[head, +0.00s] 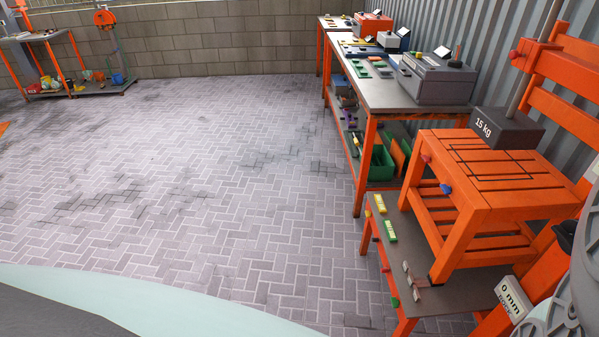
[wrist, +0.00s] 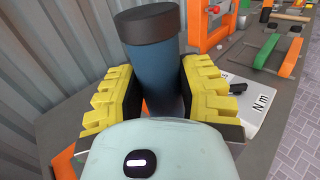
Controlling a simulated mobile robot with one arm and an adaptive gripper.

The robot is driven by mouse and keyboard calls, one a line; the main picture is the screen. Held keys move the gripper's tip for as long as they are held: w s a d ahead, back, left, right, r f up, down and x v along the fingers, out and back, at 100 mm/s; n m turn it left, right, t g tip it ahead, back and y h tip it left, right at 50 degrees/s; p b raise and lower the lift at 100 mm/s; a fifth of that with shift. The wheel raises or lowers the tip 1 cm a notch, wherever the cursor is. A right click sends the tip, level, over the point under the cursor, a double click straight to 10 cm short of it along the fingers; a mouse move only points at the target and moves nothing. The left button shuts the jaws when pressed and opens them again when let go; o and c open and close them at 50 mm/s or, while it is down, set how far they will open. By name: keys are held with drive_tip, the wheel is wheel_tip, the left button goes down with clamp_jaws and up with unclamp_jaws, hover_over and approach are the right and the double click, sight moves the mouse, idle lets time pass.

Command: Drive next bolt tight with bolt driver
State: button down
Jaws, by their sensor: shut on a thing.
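My gripper (wrist: 158,92) shows in the wrist view, its yellow ridged pads closed on both sides of a dark blue cylinder with a dark grey cap, which looks like the bolt driver (wrist: 152,52). It stands roughly upright in the picture; its lower end is hidden by my gripper. In the head view, an orange slatted seat (head: 487,183) stands on a low table at the right. A blue bolt-like knob (head: 445,188) and a red one (head: 426,158) stick out of its edge. Another red knob (head: 514,56) is on the upright. How far each is driven cannot be told.
A dark 15 kg weight (head: 505,128) rests on the seat. Yellow and green blocks (head: 385,220) lie on the low table. A workbench (head: 395,92) with a grey box (head: 437,80) stands behind. A sign marked "N m" (wrist: 255,100) shows beside my gripper. The paved floor is clear.

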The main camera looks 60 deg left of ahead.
drive_tip(key=shift+w+f+b, duration=0.1)
drive_tip(key=shift+f+b, duration=0.9)
drive_tip(key=shift+f, duration=0.35)
idle(1.1)
drive_tip(key=shift+r, duration=0.15)
